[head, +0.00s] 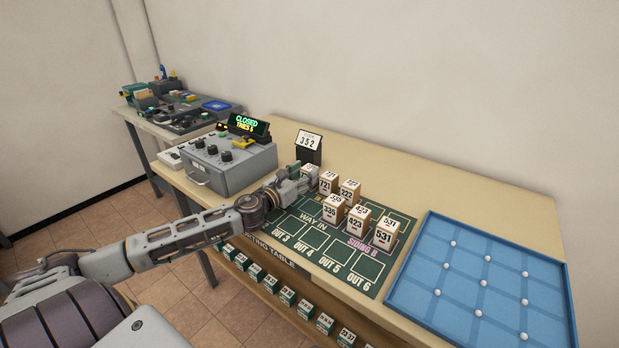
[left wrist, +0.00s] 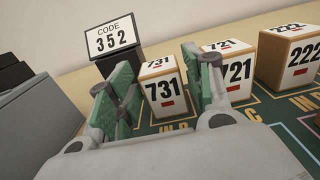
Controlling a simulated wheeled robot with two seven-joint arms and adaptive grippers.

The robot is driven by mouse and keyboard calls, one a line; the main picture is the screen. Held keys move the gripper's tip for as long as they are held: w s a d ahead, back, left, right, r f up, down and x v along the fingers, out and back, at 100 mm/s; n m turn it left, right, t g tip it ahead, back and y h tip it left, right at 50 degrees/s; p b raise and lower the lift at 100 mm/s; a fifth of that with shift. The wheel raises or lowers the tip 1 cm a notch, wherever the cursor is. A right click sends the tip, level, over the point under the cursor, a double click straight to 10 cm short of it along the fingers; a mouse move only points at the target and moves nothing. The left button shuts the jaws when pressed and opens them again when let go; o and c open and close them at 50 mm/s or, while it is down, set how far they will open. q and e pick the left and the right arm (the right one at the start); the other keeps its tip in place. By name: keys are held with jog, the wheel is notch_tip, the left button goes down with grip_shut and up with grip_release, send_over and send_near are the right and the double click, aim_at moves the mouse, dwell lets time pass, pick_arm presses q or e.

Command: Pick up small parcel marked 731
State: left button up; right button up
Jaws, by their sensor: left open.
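The small parcel marked 731 (left wrist: 163,88) is a white and tan box with a red bar under its number. It stands upright on the green sorting mat, and in the left wrist view it shows between my left gripper's fingers. In the head view it is mostly hidden by the gripper. My left gripper (left wrist: 160,85) is open, with one green-padded finger to each side of the parcel; I cannot tell whether either touches it. The gripper also shows in the head view (head: 300,182). My right gripper is not in view.
Parcel 721 (left wrist: 233,68) stands close to the right finger, with parcel 222 (left wrist: 288,55) beyond. The code sign 352 (head: 309,142) stands behind. A grey control box (head: 230,165) is to the left. A blue tray (head: 470,290) lies to the right.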

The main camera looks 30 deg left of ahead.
pick_arm(q)
jog(key=shift+w, duration=1.2)
pick_arm(e)
jog(key=shift+s+a+r, duration=0.1)
jog(key=shift+r, duration=0.25)
pick_arm(q)
jog(key=shift+w, duration=0.1)
jog(key=shift+c, duration=0.3)
jog(key=c, duration=0.8)
jog(key=shift+o, duration=0.2)
pick_arm(e)
jog(key=shift+w+r, duration=0.15)
jog(key=shift+w, duration=0.25)
pick_arm(q)
jog(key=shift+r, duration=0.1)
pick_arm(e)
jog(key=shift+s, duration=0.15)
